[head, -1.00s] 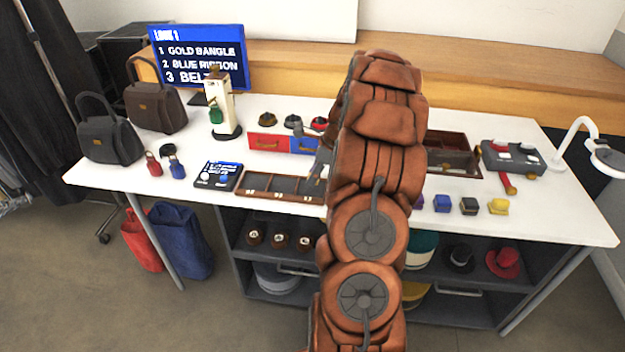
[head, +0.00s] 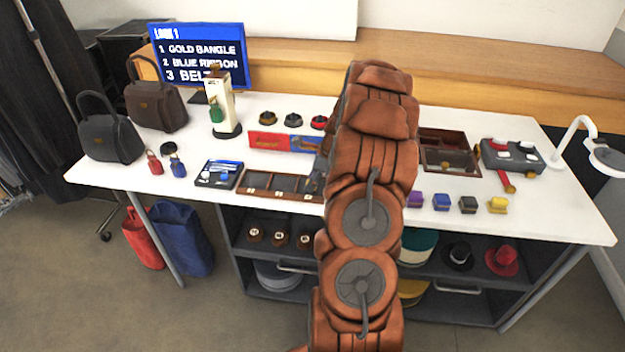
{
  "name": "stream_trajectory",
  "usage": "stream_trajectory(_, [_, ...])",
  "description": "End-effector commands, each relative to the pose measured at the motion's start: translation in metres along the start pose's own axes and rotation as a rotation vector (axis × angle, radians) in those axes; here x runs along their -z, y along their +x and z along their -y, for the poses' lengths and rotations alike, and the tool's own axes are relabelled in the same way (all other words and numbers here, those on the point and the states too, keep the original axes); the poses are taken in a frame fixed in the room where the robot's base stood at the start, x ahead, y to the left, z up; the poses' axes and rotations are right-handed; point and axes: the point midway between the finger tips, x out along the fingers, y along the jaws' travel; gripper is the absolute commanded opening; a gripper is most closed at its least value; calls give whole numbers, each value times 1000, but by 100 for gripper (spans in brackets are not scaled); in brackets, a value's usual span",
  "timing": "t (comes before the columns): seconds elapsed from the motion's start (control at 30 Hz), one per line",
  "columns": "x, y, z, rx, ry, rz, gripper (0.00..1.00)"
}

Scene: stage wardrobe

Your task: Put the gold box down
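My brown padded arm rises through the middle of the view and reaches over the table. A small grey part beside the arm, above the right end of the divided tray (head: 243,191), may belong to my gripper. The fingertips and anything between them are hidden behind the arm.
A wooden compartment box (head: 428,166) and a grey case (head: 512,158) lie behind. Handbags (head: 112,138) stand at the left. The table's front right (head: 560,215) is clear.

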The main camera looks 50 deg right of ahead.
Motion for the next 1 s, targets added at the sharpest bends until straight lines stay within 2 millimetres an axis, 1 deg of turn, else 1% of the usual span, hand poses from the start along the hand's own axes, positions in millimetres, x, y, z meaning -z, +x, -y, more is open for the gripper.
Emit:
stream_trajectory(0.03, [0, 0, 0, 0, 0, 0, 50])
stream_trajectory(0.13, [0, 0, 0, 0, 0, 0, 59])
stream_trajectory(0.43, [0, -1, 0, 0, 0, 0, 59])
stream_trajectory(0.53, [-1, -5, 0, 1, 0, 0, 59])
stream_trajectory(0.67, [-1, -23, 2, 5, -1, 1, 59])
stream_trajectory(1.0, [0, -86, 1, 3, 0, 1, 59])
